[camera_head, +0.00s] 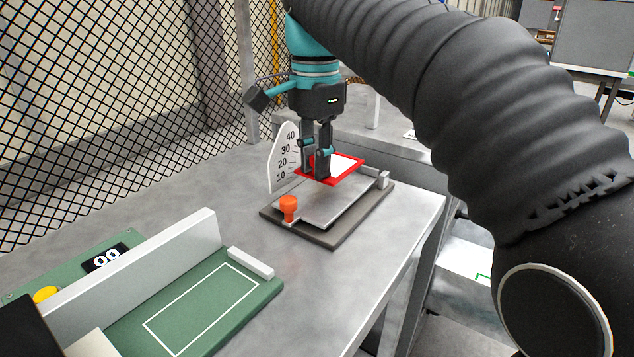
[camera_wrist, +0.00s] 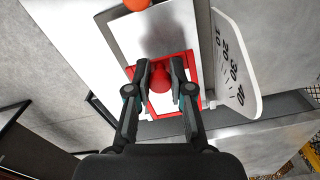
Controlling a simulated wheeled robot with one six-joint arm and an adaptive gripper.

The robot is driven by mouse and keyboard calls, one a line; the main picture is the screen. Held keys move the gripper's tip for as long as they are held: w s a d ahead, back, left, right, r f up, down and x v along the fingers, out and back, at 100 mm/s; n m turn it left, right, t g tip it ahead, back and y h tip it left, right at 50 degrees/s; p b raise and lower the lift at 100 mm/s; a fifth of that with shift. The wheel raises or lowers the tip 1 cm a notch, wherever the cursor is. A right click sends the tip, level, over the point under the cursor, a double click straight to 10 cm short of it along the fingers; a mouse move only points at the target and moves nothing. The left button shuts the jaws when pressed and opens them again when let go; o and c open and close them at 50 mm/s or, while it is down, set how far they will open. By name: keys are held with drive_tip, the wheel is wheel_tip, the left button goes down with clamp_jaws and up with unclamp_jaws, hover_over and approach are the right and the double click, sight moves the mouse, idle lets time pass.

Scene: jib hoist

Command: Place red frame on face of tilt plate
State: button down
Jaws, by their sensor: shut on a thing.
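The red frame (camera_head: 350,172) is a flat square with a bright white middle. My gripper (camera_head: 320,175) is shut on it; in the wrist view the fingertips (camera_wrist: 160,75) close on a red knob (camera_wrist: 159,82) that stands up from the frame (camera_wrist: 193,72). The frame is over the far part of the grey tilt plate (camera_head: 325,207). I cannot tell whether it touches the plate. The plate (camera_wrist: 130,30) also shows beyond the frame in the wrist view. The fingers hide part of the frame.
An orange knob (camera_head: 289,206) stands at the plate's near left corner. A white angle scale (camera_head: 281,165) rises along its left side. A dark base (camera_head: 340,238) lies beneath. A green panel (camera_head: 205,305) with a grey wall (camera_head: 140,275) is at the front left; mesh fencing is behind.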

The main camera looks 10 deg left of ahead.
drive_tip(key=shift+f+b, duration=0.45)
drive_tip(key=shift+f, duration=1.5)
drive_tip(key=shift+f, duration=0.1)
drive_tip(key=c, duration=1)
unclamp_jaws()
drive_tip(key=shift+c, duration=0.2)
wheel_tip(320, 180, up, 12)
drive_tip(key=shift+r+p, duration=0.1)
drive_tip(key=shift+p, duration=1)
